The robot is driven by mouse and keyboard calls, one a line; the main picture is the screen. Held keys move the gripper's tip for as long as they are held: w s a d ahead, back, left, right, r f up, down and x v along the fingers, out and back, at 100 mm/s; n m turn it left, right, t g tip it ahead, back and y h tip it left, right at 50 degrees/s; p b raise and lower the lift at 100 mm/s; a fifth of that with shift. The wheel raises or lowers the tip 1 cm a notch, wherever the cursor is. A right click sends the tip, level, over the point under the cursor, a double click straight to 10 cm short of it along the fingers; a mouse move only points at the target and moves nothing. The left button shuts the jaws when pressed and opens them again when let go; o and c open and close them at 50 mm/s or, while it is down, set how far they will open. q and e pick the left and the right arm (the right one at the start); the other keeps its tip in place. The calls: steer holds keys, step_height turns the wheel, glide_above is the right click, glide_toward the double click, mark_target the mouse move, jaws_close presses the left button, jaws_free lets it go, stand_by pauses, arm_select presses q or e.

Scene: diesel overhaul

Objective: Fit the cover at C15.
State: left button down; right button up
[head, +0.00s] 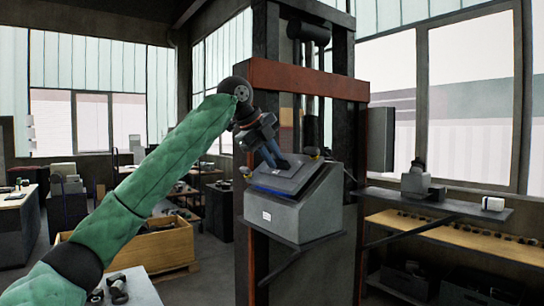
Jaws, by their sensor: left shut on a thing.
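My left arm reaches in from the left, and my left gripper (276,154) points down at the sloped top of a grey box (300,218). It is shut on a dark grey flat cover (290,179), which lies over the sloped face or just above it; I cannot tell whether it touches. A blue edge shows along the cover's lower left side. Small orange-yellow parts sit near the box's top corners. The small white label on the box's front is too small to read. My right gripper is not in view.
The box is mounted on a tall dark press frame with an orange-brown crossbeam (308,79). A wooden crate (150,249) stands on the floor to the left. A shelf (440,204) with a dark device and a white item runs along the right. A small table with dark parts is at lower left.

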arm_select(q)
steer(key=shift+w+d+f, duration=0.15)
steer(key=shift+d+f, duration=0.05)
steer(key=shift+f, duration=0.05)
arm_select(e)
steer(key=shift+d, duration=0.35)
arm_select(q)
steer(key=shift+f, duration=0.15)
steer(key=shift+d, duration=0.1)
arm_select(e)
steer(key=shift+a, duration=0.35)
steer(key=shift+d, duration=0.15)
arm_select(q)
steer(key=c, duration=1.3)
jaws_free()
steer(key=shift+f, duration=0.1)
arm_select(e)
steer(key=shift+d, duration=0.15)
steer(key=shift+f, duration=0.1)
